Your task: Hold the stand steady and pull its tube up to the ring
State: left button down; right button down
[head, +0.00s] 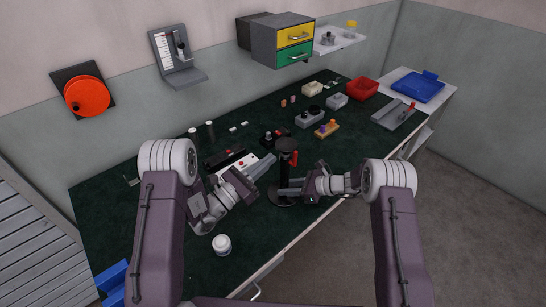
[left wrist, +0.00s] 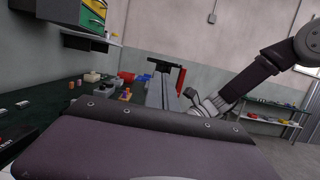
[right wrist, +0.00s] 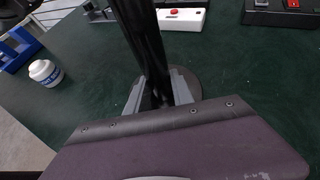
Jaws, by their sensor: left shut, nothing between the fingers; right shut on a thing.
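The black stand (head: 285,172) stands upright near the front edge of the green bench, with a round base, a wide flat top and a red part (head: 294,158) just under the top. My right gripper (head: 283,191) is shut on the stand's lower column, just above the base; the right wrist view shows its fingers (right wrist: 159,92) either side of the black column (right wrist: 146,45). My left gripper (head: 269,163) is shut and empty, left of the stand's upper part. In the left wrist view the top (left wrist: 166,66) and red part (left wrist: 181,80) show beyond its fingers. I cannot make out the ring.
A white box with a red button (head: 240,164) and a dark box lie behind my left gripper. A white jar (head: 221,244) stands at the front left. Grey devices and small blocks stand farther back. The bench's front edge runs close to the stand.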

pick_arm(q)
jog(key=shift+x, duration=1.25)
notch_tip(320, 180, up, 5)
jog(key=shift+r, duration=0.1)
pick_arm(e)
jog(key=c, duration=1)
grip_release()
pick_arm(q)
jog(key=v, duration=1)
